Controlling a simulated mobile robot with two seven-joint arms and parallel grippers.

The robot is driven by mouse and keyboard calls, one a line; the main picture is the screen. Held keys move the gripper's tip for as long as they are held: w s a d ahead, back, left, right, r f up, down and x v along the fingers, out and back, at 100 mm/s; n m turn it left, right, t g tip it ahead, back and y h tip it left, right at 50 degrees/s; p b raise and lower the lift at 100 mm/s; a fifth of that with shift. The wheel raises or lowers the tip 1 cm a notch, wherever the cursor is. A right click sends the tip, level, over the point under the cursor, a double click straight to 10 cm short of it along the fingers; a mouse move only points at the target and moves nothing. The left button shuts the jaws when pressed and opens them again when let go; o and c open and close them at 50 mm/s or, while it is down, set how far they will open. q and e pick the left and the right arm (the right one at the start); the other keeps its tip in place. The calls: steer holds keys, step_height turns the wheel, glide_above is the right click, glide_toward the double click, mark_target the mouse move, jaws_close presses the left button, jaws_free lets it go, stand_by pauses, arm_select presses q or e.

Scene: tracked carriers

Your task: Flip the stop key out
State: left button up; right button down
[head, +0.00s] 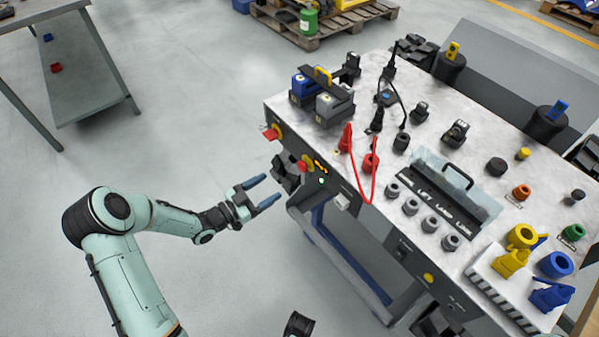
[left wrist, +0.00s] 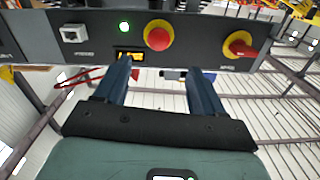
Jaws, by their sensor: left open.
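The front panel of the bench carries two red controls on yellow discs. One is a red handle-shaped key (left wrist: 238,46), at the panel's right in the left wrist view and its far left end in the head view (head: 271,132). The other is a round red button (left wrist: 158,38), partly hidden by a dark block in the head view (head: 304,165). I cannot tell for sure which is the stop key. My left gripper (head: 272,187) is open and empty, in front of the panel and apart from it. In the left wrist view its fingers (left wrist: 158,70) point toward the button.
A green lamp (left wrist: 124,27) and an amber display (left wrist: 130,55) sit beside the button. Batteries (head: 322,98) stand on the bench's (head: 385,150) left corner.

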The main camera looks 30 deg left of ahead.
mark_target(301, 168)
arm_select(q)
steer(key=b+x, duration=0.2)
steer(key=x, duration=1)
steer(key=shift+w+d, duration=0.1)
steer(key=shift+d, duration=0.05)
arm_select(e)
steer(key=shift+t+h, duration=0.3)
steer(key=shift+t, duration=0.2)
steer(key=w, duration=0.1)
steer(key=w+d+f, duration=0.1)
steer(key=w+f, duration=0.1)
steer(key=shift+d+f, duration=0.25)
steer(key=shift+d, duration=0.05)
